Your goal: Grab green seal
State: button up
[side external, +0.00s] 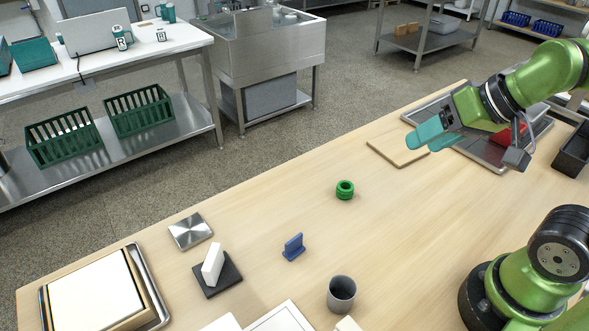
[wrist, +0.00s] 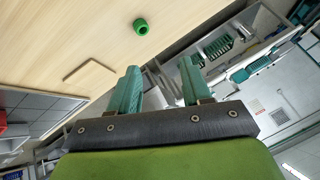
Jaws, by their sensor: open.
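The green seal (side external: 345,190) is a small ring-shaped piece standing on the wooden table, near the middle of the side view. It also shows in the wrist view (wrist: 141,26), beyond and between the fingers, with bare table around it. My gripper (side external: 437,134) has teal fingers and hangs above the table to the upper right of the seal, well apart from it. In the wrist view my gripper (wrist: 158,84) has its two fingers spread with nothing between them.
A wooden board (side external: 398,150) lies behind the seal, near metal trays (side external: 484,150). A blue piece (side external: 293,247), a grey cup (side external: 341,294), a dark block with a white piece (side external: 213,264) and a steel plate (side external: 190,231) stand nearer the front. The table around the seal is clear.

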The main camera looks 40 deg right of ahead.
jog(key=o, duration=0.5)
jog(key=n+g+h, duration=0.1)
jog(key=g+h, duration=0.1)
jog(key=g, duration=0.5)
send_over(345, 186)
notch_tip(345, 186, down, 8)
notch_tip(345, 186, down, 10)
jog(key=shift+a+f, duration=0.1)
jog(key=shift+f, duration=2.85)
